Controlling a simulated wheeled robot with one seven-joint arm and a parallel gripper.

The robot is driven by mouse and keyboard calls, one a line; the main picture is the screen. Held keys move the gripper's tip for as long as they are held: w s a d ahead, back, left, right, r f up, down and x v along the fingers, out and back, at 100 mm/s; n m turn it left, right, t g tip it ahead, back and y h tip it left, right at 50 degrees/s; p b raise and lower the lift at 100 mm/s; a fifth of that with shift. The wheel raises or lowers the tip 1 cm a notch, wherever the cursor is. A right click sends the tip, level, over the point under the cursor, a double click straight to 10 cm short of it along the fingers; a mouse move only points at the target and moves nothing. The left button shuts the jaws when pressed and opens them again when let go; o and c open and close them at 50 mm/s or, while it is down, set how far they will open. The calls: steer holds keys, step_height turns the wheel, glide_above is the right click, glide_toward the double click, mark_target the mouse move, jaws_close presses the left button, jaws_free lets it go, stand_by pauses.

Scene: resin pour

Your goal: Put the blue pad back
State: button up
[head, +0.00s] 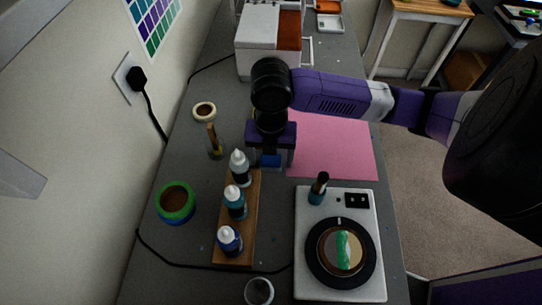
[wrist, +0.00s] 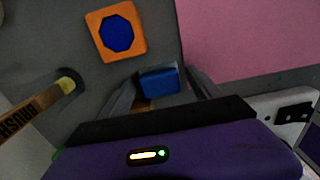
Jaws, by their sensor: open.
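A blue pad (wrist: 158,80) shows as a small blue block between my gripper's two fingers in the wrist view. In the head view the blue pad (head: 270,160) is below my gripper, just beyond the wooden bottle rack. My gripper (head: 270,163) points down with its fingers apart, one on each side of the pad. In the wrist view my gripper (wrist: 160,88) shows both fingers, with a gap at least on the right. I cannot tell whether the pad touches a finger. An orange square piece with a blue octagon (wrist: 117,32) lies on the bench beside the pad.
A wooden rack (head: 246,245) with dropper bottles stands in front of my gripper. A brush (head: 214,142) and tape roll (head: 204,111) are left. A pink mat (head: 335,150) is right, a turntable unit (head: 311,280) front right. A white machine (head: 258,28) stands behind.

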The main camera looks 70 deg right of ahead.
mark_target(272, 158)
step_height(272, 158, up, 12)
stand_by(0.4)
steer(key=shift+s, duration=0.1)
stand_by(0.5)
